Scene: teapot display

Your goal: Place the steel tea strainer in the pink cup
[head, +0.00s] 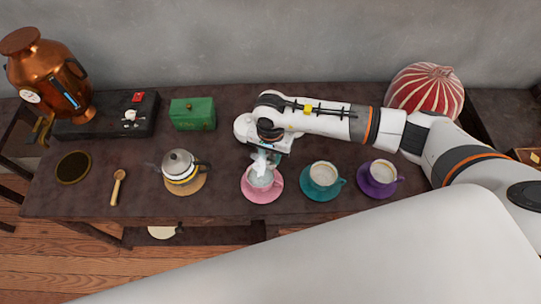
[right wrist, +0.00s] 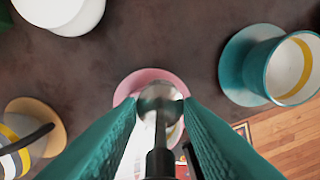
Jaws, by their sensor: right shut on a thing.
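The pink cup (head: 273,182) stands on its pink saucer (head: 260,198) near the table's front edge. My right gripper (head: 261,161) is directly over the cup, pointing down. In the right wrist view its two teal fingers are shut on the steel tea strainer (right wrist: 160,98), holding it by its dark handle. The round steel bowl lies in front of the pink saucer (right wrist: 150,75), which shows behind it; the fingers and strainer hide most of the cup. I cannot tell whether the strainer is inside the cup or just above it. My left gripper is not in view.
A teal cup (head: 323,175) and a purple cup (head: 382,172) stand to the right. A steel teapot (head: 181,168), a wooden spoon (head: 117,187) and a green box (head: 192,114) are left. A copper urn (head: 48,75) and a striped red vase (head: 425,91) stand at the back.

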